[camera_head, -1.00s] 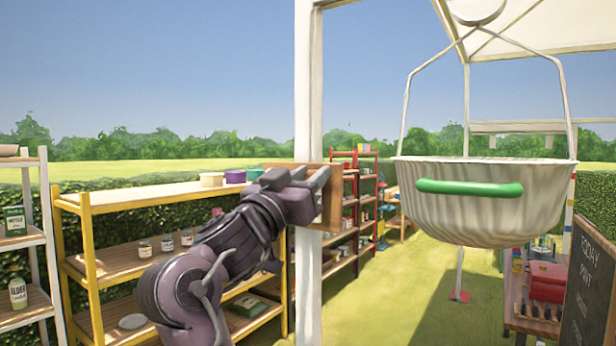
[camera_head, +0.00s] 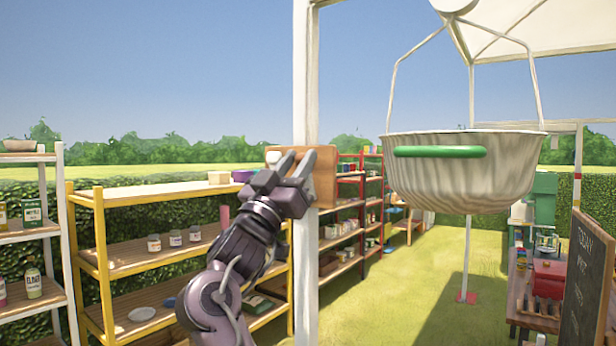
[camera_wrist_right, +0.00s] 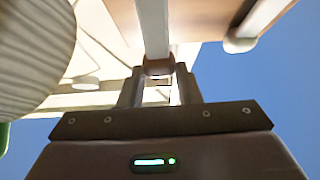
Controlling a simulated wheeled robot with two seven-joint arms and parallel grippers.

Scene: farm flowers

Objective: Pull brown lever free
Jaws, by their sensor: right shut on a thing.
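My right gripper (camera_head: 301,164) is in front of a wooden board (camera_head: 325,180) on the white post (camera_head: 305,90) in the head view. In the right wrist view its two fingers (camera_wrist_right: 159,78) are shut on a small brown piece (camera_wrist_right: 158,68), which looks like the brown lever. In the head view the gripper hides the lever. My left gripper is in neither view.
A ribbed white basin with a green handle (camera_head: 440,152) hangs to the right of the post, and its side (camera_wrist_right: 35,50) is at the left in the wrist view. A yellow shelf (camera_head: 150,193) with jars stands behind my arm. A chalkboard (camera_head: 590,285) stands at right.

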